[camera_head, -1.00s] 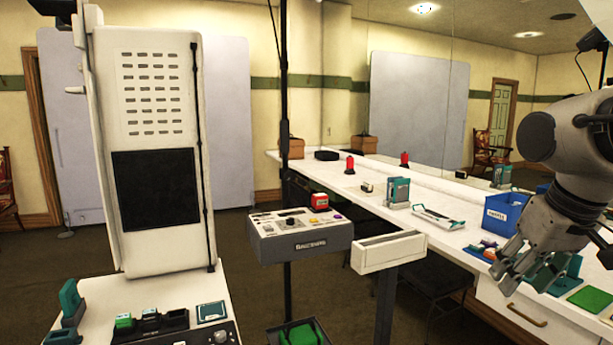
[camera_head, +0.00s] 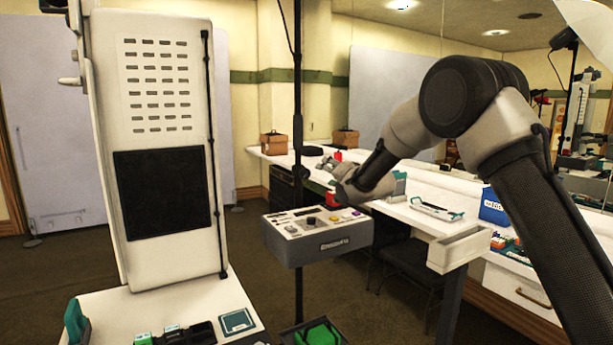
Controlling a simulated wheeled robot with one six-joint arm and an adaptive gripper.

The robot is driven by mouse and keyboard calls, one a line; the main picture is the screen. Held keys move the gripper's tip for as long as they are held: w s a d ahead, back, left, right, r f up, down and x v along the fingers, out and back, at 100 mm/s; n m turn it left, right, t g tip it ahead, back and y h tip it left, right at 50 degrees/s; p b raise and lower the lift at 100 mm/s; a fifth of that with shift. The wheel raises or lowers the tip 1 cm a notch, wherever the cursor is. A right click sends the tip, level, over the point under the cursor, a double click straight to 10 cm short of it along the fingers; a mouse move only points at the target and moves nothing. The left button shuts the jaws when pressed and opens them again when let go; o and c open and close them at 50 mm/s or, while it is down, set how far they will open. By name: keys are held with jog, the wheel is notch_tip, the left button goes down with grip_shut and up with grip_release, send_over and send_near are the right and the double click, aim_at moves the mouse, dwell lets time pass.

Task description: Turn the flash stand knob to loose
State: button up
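The black upright pole (camera_head: 298,90), which looks like the flash stand, stands left of centre and runs behind a grey control box (camera_head: 320,246). A thicker dark piece on the pole (camera_head: 297,146) may be its knob, but its setting is too small to read. A dark round knob (camera_head: 311,222) sits on top of the box among small buttons. My gripper (camera_head: 327,172) is right of the pole, above the box, at the end of my extended arm. It looks empty, and its finger opening is too small to judge. I cannot tell whether it touches anything.
A white counter (camera_head: 405,215) runs along the mirror, holding a teal-handled tray (camera_head: 437,211) and a blue bin (camera_head: 492,207). An open pale drawer (camera_head: 460,250) juts out right of the box. A tall white panel (camera_head: 165,80) stands left. A green-lined tray (camera_head: 318,333) lies below.

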jog(key=y, duration=0.1)
send_near(306, 174)
jog(key=x, duration=1)
jog(key=shift+w, duration=0.15)
jog(key=shift+c, duration=0.3)
jog(key=c, duration=1)
